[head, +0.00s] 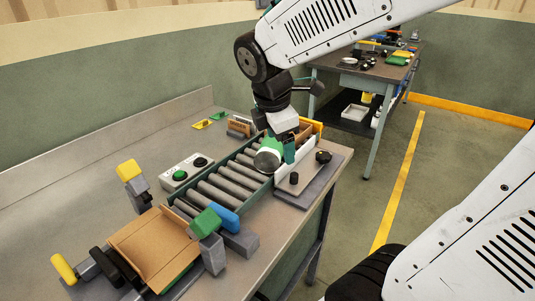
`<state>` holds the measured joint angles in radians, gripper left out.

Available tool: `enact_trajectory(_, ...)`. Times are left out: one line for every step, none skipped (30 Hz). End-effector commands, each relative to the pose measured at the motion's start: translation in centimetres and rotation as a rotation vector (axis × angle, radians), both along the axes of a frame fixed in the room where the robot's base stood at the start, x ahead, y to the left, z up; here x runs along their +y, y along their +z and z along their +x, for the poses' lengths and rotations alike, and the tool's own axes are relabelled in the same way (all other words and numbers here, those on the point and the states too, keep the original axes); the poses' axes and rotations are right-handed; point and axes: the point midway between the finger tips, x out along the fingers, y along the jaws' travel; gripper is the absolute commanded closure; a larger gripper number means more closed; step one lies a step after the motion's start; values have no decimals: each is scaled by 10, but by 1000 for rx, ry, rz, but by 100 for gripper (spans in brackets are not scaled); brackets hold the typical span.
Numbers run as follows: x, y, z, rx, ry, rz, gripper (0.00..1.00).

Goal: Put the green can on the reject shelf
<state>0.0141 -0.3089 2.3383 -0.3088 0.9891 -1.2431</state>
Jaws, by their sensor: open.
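The green can (271,144) is at the far end of the roller conveyor (228,186), with a round grey end facing me. It looks tilted or on its side, partly hidden by my gripper. My gripper (279,149) is open and points down right at the can, with a teal finger on the can's right side. The other finger is hidden, and I cannot tell whether the fingers touch the can. No surface is clearly marked as the reject shelf; a tan tray (152,248) at the near end and a grey plate (306,184) right of the rollers are visible.
A button box (187,172) sits left of the rollers. An orange-edged box (309,129) is behind the gripper. Another cluttered table (365,70) stands at the back right.

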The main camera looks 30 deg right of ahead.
Motion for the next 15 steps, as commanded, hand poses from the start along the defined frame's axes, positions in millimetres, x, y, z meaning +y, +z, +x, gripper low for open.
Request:
enact_trajectory(-5,-8,20,44,148,-44,25)
enact_trajectory(-8,-11,31,70,243,-72,25)
enact_trajectory(-11,-16,45,100,364,-106,25)
enact_trajectory(-13,-19,55,125,446,-129,25)
enact_trajectory(-15,-23,64,146,524,-151,25)
enact_trajectory(-17,-27,74,174,615,-176,25)
enact_trajectory(-19,-30,81,192,676,-193,25)
enact_trajectory(-20,-32,87,208,730,-207,25)
enact_trajectory(-21,-36,93,228,791,-224,25)
enact_trajectory(-22,-37,97,238,828,-234,25)
enact_trajectory(-22,-39,101,248,859,-242,25)
enact_trajectory(-23,-41,104,258,891,-251,25)
enact_trajectory(-24,-43,106,263,907,-255,25)
enact_trajectory(-25,-45,107,268,919,-258,25)
enact_trajectory(-26,-49,108,271,928,-260,25)
